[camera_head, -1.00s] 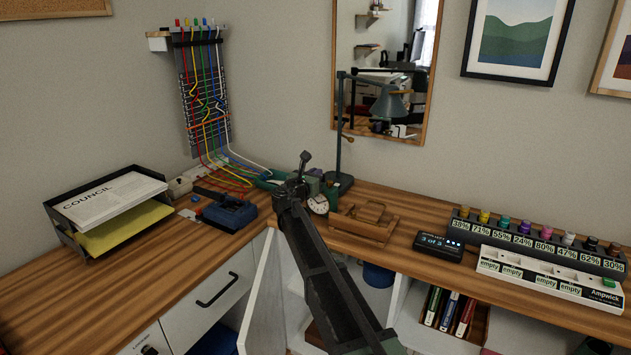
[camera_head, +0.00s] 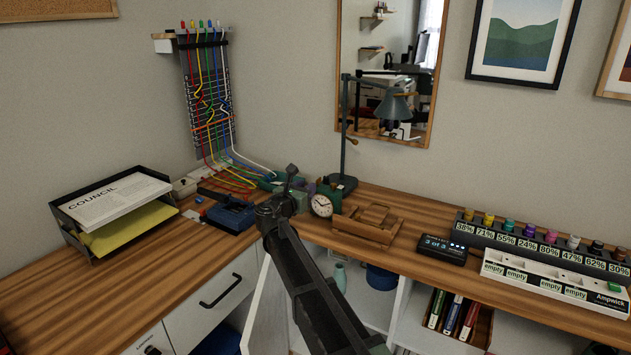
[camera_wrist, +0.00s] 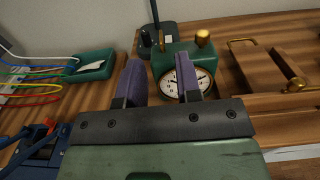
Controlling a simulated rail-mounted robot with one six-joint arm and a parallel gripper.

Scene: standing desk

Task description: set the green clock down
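The green clock (camera_wrist: 197,56) has a round white face with a gold rim and a gold knob on top. It stands upright on the wooden desk, and its face also shows in the head view (camera_head: 321,205). My gripper (camera_wrist: 158,66) has its two purple-grey fingers apart with nothing held. The right finger overlaps the clock's face in the wrist view; the left finger is left of the clock. Whether the right finger touches the clock I cannot tell. In the head view my wrist hides much of the gripper.
A desk lamp (camera_head: 344,140) stands behind the clock. A wooden tray (camera_head: 366,226) is close on its right. A small black display (camera_head: 441,247) is farther right.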

